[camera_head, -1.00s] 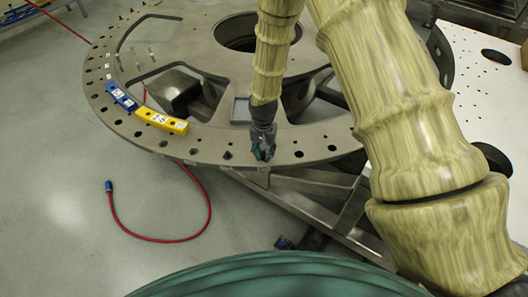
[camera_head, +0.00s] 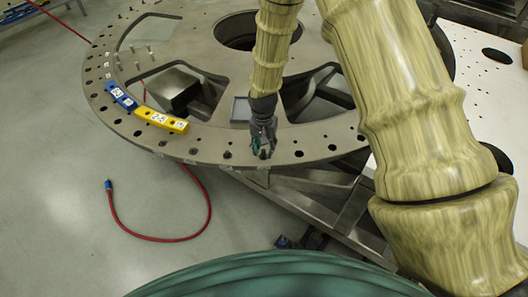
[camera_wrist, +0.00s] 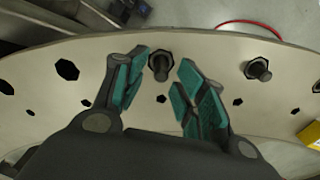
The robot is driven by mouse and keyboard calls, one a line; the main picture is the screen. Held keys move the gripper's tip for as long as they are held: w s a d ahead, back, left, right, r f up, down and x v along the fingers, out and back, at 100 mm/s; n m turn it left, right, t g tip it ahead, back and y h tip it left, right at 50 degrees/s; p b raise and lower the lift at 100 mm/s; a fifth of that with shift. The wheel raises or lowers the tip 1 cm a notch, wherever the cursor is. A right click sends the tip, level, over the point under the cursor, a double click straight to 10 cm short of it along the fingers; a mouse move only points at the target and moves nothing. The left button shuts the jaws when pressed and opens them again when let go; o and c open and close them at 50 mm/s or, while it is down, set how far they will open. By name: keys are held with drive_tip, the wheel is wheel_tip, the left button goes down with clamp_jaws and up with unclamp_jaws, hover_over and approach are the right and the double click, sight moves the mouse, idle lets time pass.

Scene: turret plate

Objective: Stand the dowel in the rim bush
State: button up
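A dark, round-topped peg (camera_wrist: 160,66), which looks like the dowel, rises from a hexagonal collar on the grey plate's rim in the wrist view. A similar peg and collar (camera_wrist: 257,69) stands to its right; I cannot tell which collar is the rim bush. My gripper (camera_wrist: 163,62) is open, with its teal pads on either side of the first peg and gaps visible. In the head view my gripper (camera_head: 263,150) is low over the near rim of the turret plate (camera_head: 310,146); its fingers partly hide the peg.
Empty dark holes (camera_wrist: 67,70) run along the rim. Yellow (camera_head: 160,119) and blue (camera_head: 122,97) labelled blocks sit on the rim at left, with several small upright pins beyond. A red hose (camera_head: 155,240) lies on the floor.

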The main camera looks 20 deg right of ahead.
wheel_tip(320, 180, up, 9)
idle(0.4)
drive_tip(key=shift+r, duration=0.1)
drive_tip(key=shift+s, duration=0.1)
idle(0.4)
drive_tip(key=s+d+f+n, duration=0.1)
drive_tip(key=s+f+n, duration=0.2)
drive_tip(key=s+f, duration=1.45)
drive_tip(key=s+d+f+n, duration=0.1)
drive_tip(key=s+f+n, duration=0.15)
drive_tip(key=s, duration=0.75)
drive_tip(key=s+d+f+n, duration=0.1)
drive_tip(key=s+f, duration=0.3)
drive_tip(key=s, duration=0.5)
wheel_tip(320, 180, down, 8)
drive_tip(key=b, duration=0.7)
drive_tip(key=shift+d+r+b, duration=0.15)
drive_tip(key=shift+b, duration=0.25)
